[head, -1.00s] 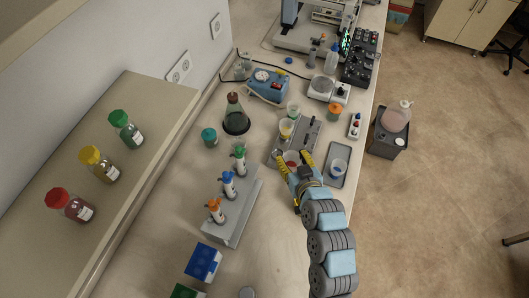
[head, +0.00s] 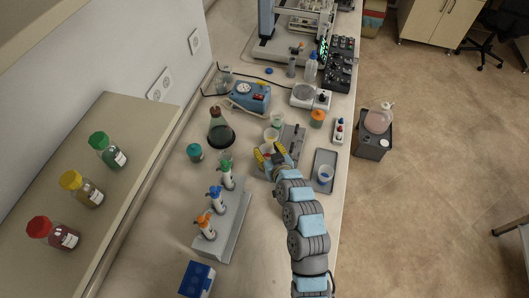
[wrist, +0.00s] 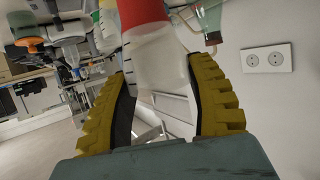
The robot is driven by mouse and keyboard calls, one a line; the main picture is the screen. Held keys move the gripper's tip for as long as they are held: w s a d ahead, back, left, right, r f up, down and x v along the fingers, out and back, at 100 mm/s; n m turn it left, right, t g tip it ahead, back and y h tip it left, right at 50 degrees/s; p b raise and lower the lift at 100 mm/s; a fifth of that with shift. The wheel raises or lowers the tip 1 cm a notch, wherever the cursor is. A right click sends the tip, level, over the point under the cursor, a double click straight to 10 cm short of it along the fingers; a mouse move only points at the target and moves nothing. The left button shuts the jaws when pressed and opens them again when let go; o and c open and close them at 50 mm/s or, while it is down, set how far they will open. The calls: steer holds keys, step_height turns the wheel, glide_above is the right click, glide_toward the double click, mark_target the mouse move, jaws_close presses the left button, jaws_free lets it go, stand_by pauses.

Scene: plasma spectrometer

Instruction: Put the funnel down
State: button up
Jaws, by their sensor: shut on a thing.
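My gripper (head: 265,153) is over the middle of the bench, beside the grey plate with cups. In the wrist view my gripper (wrist: 165,100) has its two yellow ribbed fingers shut on a translucent whitish vessel (wrist: 160,65) with a red part (wrist: 142,12) at the picture's top. Faint marks line its side, so it looks more like a graduated cup than a funnel. I cannot make out a clear funnel shape in either view.
A cup with yellow (head: 271,134) stands close by my gripper. A dark-filled flask (head: 221,132) and a teal-capped jar (head: 195,152) stand to the left. A grey tray (head: 325,158) holds a blue-tinged cup.

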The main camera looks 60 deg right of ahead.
mark_target(266, 150)
steer(key=shift+w+d+f+p, duration=0.1)
steer(key=shift+w+d+f, duration=0.3)
steer(key=shift+f, duration=0.2)
steer(key=shift+w+d+f+p, duration=0.15)
steer(key=shift+w+d+f, duration=0.2)
steer(key=shift+f, duration=0.3)
steer(key=shift+w+d+f+p, duration=0.1)
steer(key=shift+w+d+f, duration=0.25)
steer(key=shift+f, duration=0.25)
steer(key=shift+d+f, duration=0.1)
steer(key=shift+f, duration=1.5)
steer(key=shift+f, duration=0.2)
steer(key=o, duration=1.2)
steer(key=shift+r, duration=0.1)
